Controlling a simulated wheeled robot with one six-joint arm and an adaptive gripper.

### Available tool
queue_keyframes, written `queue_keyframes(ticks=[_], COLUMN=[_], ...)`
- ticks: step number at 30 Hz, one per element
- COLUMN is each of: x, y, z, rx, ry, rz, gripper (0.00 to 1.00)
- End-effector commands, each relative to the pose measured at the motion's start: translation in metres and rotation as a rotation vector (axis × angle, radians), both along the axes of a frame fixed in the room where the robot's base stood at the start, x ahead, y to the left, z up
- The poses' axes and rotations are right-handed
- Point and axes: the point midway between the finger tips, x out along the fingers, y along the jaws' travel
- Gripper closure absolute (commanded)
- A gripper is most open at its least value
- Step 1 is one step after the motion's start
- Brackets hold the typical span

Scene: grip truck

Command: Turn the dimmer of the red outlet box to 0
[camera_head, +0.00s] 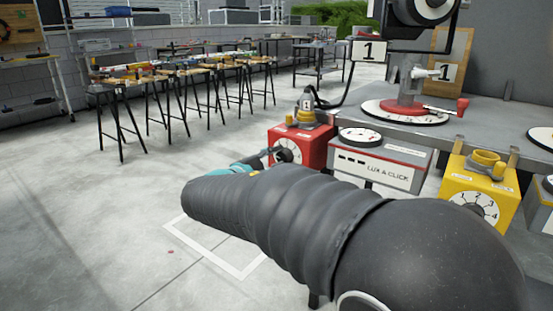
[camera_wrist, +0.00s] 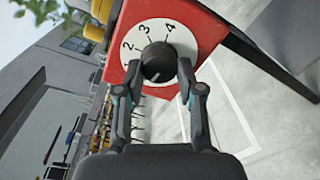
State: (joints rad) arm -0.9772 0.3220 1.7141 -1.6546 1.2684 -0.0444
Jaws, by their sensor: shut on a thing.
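The red outlet box (camera_head: 315,150) stands at the left end of the workbench. A white dial (camera_head: 290,146) is on its front, partly behind my gripper (camera_head: 262,160). In the wrist view the red box (camera_wrist: 204,14) fills the upper middle. Its white dial (camera_wrist: 185,38) shows the numbers 2, 3 and 4. The black dimmer knob (camera_wrist: 158,58) sits at the dial's centre, between the two fingertips of my gripper (camera_wrist: 160,72). The gripper is shut on the knob. A small light mark shows low on the knob. My fingers hide part of the lower dial.
A white Lux a Click box (camera_head: 380,167) with a gauge stands right of the red box, and a yellow box (camera_head: 508,205) with its own dial farther right. The grey workbench (camera_head: 440,130) is behind. The floor (camera_head: 90,220) at left is clear.

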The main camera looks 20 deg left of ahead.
Motion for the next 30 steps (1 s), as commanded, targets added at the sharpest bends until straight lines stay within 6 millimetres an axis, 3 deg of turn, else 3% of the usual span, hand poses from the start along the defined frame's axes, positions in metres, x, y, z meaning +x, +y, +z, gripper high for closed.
queue_keyframes(ticks=[8, 9, 12, 23, 30], x=[0.000, 0.000, 0.000, -0.003, -0.034], y=[0.000, 0.000, 0.000, 0.001, 0.011], z=[0.000, 0.000, 0.000, 0.000, 0.003], rx=[-0.001, -0.001, -0.001, 0.000, 0.001], ry=[0.000, 0.000, 0.000, 0.000, -0.001], rz=[0.001, 0.001, 0.001, 0.001, 0.005], gripper=[0.98, 0.60, 0.37, 0.37, 0.37])
